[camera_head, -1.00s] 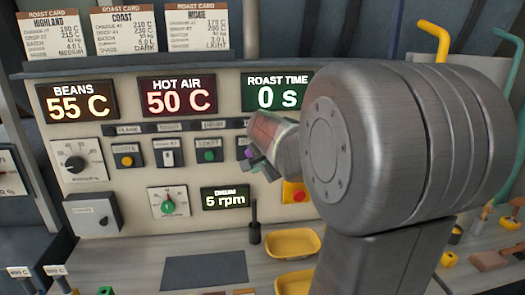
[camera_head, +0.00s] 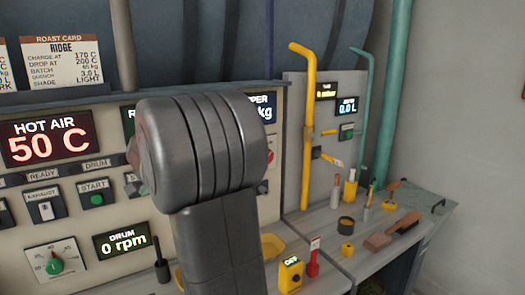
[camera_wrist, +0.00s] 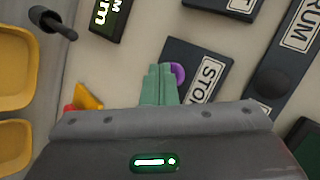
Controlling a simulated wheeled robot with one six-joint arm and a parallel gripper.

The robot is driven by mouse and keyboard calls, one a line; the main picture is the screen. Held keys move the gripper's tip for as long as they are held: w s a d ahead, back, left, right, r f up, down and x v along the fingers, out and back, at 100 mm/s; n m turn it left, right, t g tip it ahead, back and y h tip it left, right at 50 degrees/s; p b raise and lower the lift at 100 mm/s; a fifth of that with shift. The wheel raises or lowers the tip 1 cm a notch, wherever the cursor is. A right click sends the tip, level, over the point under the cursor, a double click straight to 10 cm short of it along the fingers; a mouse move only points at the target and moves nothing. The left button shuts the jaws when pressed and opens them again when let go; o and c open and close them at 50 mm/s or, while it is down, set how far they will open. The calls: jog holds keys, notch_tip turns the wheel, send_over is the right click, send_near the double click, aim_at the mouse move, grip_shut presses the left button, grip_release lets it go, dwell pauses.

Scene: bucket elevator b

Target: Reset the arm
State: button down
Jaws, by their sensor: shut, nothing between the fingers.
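My arm fills the middle of the head view, in front of the control panel (camera_head: 85,265). In the wrist view my gripper (camera_wrist: 158,72) shows as two green fingers held together, shut and empty. Its tips are in front of the panel beside the purple button (camera_wrist: 178,73) on the stop plate (camera_wrist: 205,92). I cannot tell whether they touch it.
The drum display (camera_head: 122,241) reads 0 rpm and the hot air display (camera_head: 48,139) reads 50 C. Yellow trays (camera_wrist: 15,65) lie below the panel. A yellow pipe (camera_head: 307,130) rises at the right.

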jog(key=s+d+b, duration=0.1)
jog(key=s+d, duration=0.2)
jog(key=s, duration=0.2)
jog(key=s+d+f, duration=0.1)
jog(key=s+d, duration=0.2)
jog(key=s, duration=0.2)
jog(key=shift+s+b, duration=0.25)
jog(key=shift+b, duration=0.1)
dwell(1.1)
jog(key=shift+s, duration=0.1)
